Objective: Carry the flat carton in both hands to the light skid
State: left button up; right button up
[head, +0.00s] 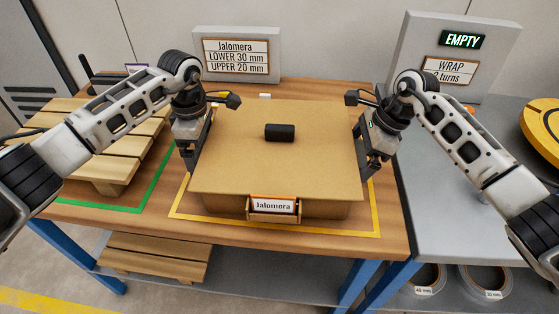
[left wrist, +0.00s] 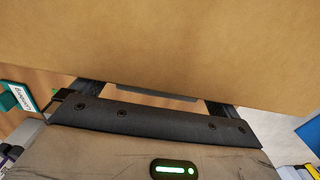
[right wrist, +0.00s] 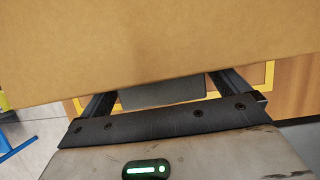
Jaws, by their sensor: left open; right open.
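The flat carton (head: 235,165) is a wide brown box with a black object (head: 280,132) on its top. It lies inside a yellow outline on the wooden table. My left gripper (head: 191,168) is open at its left edge and my right gripper (head: 372,170) is open at its right edge. The carton fills the upper part of the left wrist view (left wrist: 160,45) and the right wrist view (right wrist: 150,45), hiding the fingertips in both. I cannot tell whether the fingers touch it. The light wooden skid (head: 95,165) is a slatted pallet at the left, inside a green outline.
A holder labelled Jalomera (head: 273,207) is at the carton's front. A sign (head: 236,55) reading Jalomera, lower 30 mm, upper 20 mm stands behind. A grey bench (head: 440,215) is at the right, with a yellow round object (head: 541,125). Another slatted pallet (head: 155,257) lies on the lower shelf.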

pick_arm(q)
jog(key=c, duration=1.5)
pick_arm(e)
jog(key=c, duration=1.5)
pick_arm(q)
jog(key=shift+r, duration=0.15)
pick_arm(e)
jog(key=shift+r, duration=0.2)
